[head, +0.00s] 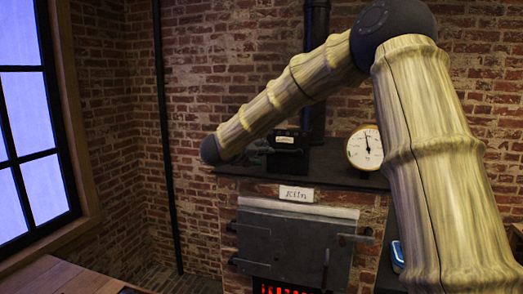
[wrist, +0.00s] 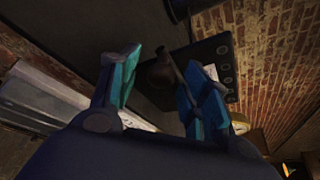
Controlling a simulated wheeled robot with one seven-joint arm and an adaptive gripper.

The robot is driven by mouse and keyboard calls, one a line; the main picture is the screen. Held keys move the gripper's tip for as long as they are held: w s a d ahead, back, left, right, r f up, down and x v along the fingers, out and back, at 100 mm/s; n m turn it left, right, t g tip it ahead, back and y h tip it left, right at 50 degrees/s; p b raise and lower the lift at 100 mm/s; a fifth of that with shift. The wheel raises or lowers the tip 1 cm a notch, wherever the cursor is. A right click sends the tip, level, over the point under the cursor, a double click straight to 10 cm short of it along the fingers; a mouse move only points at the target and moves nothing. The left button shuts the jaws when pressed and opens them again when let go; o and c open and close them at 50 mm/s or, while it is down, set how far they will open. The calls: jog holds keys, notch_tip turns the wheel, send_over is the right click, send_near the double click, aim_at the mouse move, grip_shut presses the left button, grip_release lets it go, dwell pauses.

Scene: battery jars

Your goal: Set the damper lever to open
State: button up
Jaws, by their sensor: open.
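In the wrist view the two teal fingers of my gripper (wrist: 163,58) are spread apart. A dark rounded knob on a short stem, which looks like the damper lever (wrist: 160,76), shows between them. I cannot tell whether either finger touches it, and its setting is not readable. In the head view my arm reaches to the left above the stove shelf. The gripper there is mostly hidden in the dark near the black box (head: 288,152), and I cannot make out the lever.
A round gauge (head: 365,148) stands on the dark shelf (head: 340,177), with a black flue pipe (head: 315,70) behind. Below are a white label (head: 296,194) and the stove's grey iron door (head: 290,240), with a red glow under it. A window (head: 30,130) is at left.

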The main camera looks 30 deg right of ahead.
jog(key=shift+w+d+f, duration=0.15)
jog(key=shift+w+d, duration=0.05)
jog(key=shift+d, duration=0.3)
grip_shut()
